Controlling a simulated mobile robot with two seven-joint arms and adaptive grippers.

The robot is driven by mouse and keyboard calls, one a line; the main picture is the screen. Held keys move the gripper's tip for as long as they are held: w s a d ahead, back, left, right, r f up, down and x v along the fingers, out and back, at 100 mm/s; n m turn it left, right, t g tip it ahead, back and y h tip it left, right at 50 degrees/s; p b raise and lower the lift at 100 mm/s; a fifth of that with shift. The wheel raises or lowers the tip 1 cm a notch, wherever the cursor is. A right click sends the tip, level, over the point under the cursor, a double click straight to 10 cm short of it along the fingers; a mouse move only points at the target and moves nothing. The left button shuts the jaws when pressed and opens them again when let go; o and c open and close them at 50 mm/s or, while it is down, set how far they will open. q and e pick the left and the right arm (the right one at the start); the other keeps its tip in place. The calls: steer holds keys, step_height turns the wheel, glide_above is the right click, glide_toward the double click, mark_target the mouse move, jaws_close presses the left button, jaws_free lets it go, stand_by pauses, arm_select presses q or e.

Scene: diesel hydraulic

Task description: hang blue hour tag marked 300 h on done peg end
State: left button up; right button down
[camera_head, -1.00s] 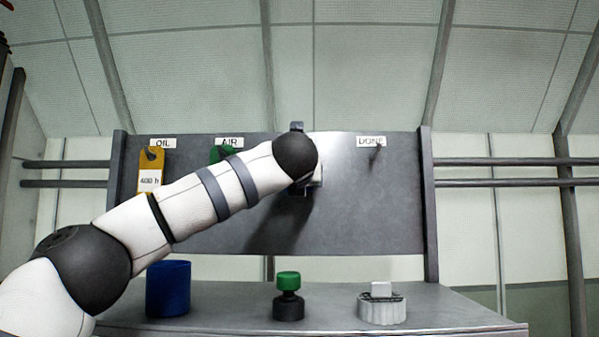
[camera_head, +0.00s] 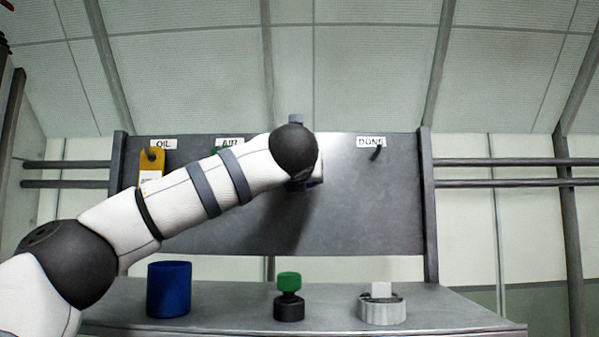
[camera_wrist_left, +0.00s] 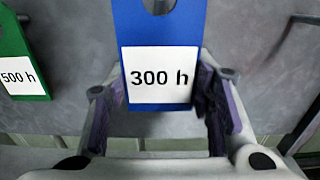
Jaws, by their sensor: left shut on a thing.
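The blue tag (camera_wrist_left: 163,30) with a white label reading 300 h is upright in the left wrist view, its hole at the top edge. My left gripper (camera_wrist_left: 157,92) is shut on this tag, with a finger at each side. In the head view my wrist hides most of the gripper and tag; a small blue patch (camera_head: 312,184) shows beside it. The DONE peg (camera_head: 376,153) sticks out under its label at the right of the grey board, bare, to the right of my gripper. I cannot tell whether the tag touches any peg.
A yellow tag (camera_head: 151,163) hangs under OIL. A green 500 h tag (camera_wrist_left: 22,50) hangs left of my gripper. A blue cup (camera_head: 169,290), a green-capped item (camera_head: 289,296) and a white ribbed item (camera_head: 382,305) stand on the shelf. The board between my gripper and DONE is clear.

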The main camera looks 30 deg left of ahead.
arm_select(q)
steer(key=shift+v, duration=1.5)
arm_select(e)
steer(key=shift+w+r, duration=0.25)
steer(key=shift+r, duration=0.05)
arm_select(q)
steer(key=shift+d, duration=0.1)
steer(key=p+v, duration=0.1)
steer(key=v, duration=0.4)
arm_select(e)
steer(key=shift+w+r+t, duration=0.3)
steer(key=shift+w+r, duration=0.25)
arm_select(q)
steer(key=shift+w, duration=0.1)
